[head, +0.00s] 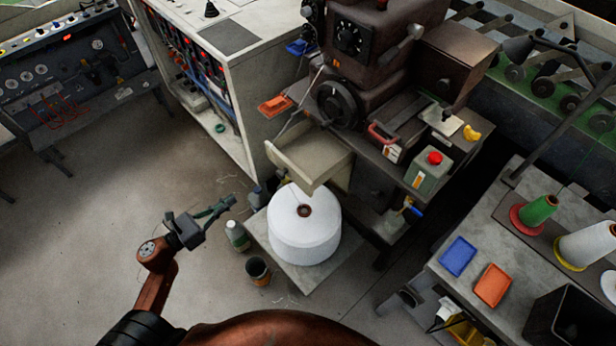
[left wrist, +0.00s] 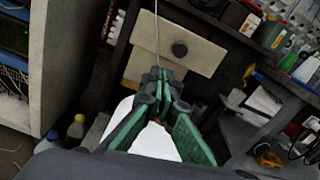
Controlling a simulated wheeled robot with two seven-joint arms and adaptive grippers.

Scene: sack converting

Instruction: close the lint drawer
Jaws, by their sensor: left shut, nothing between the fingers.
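The lint drawer (head: 296,166) is a beige open-topped box pulled out from under the brown machine, above a large white thread spool. Its front panel with a round dark knob faces me in the left wrist view (left wrist: 150,66). My left gripper (head: 232,201) is shut and empty, left of the drawer and apart from it in the head view. In the left wrist view the green-padded fingers (left wrist: 160,80) point toward the drawer front and overlap its lower part; I cannot tell the gap there. My right gripper is not in view.
The white spool (head: 300,240) stands on a low platform (head: 312,277) below the drawer. A bottle (head: 237,236) and a dark cup (head: 258,270) are on the floor beside it. A pale cabinet (head: 250,80) stands behind. Floor at left is clear.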

